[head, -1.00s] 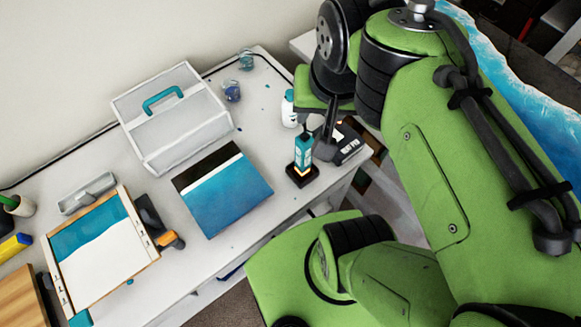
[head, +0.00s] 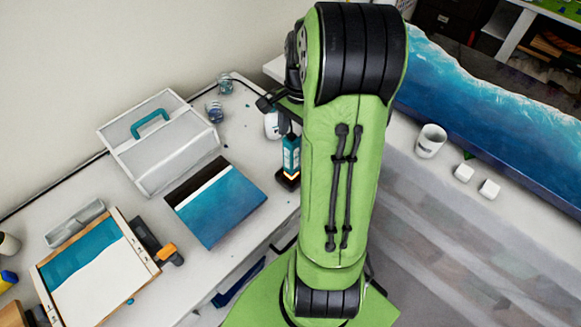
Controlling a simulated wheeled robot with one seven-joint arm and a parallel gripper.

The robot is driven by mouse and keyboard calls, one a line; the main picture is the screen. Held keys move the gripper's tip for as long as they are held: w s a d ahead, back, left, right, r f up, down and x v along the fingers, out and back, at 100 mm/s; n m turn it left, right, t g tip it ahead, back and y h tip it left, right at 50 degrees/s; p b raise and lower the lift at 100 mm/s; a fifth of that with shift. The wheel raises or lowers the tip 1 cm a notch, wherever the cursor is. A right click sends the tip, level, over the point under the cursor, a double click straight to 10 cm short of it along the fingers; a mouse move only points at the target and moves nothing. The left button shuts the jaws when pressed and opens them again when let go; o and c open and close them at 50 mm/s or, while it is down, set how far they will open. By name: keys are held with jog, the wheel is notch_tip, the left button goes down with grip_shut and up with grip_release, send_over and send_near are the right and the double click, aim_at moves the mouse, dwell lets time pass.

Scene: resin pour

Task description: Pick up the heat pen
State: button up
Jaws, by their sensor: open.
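The teal upright tool (head: 291,153), which looks like the heat pen, stands on a small black base (head: 287,180) near the table's right edge. An orange glow shows at its lower end. My arm covers the space just right of it. The dark end of my gripper (head: 271,103) shows left of the arm, above and behind the teal tool in the picture. It is open and apart from the tool as far as I can see. Most of the gripper is hidden behind my arm.
A white bottle (head: 271,125) stands close behind the tool. Left are a blue painted panel (head: 222,205), a grey case (head: 158,150), a framed panel (head: 98,275) and a black-orange tool (head: 165,252). A white mug (head: 431,140) stands on the right surface.

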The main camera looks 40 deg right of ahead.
aim_at(291, 159)
jog(key=f, duration=0.5)
jog(key=shift+w+a+f+b, duration=0.2)
jog(key=shift+w+a+b, duration=0.05)
jog(key=shift+a+b, duration=0.1)
jog(key=shift+r, duration=0.1)
jog(key=c, duration=1.1)
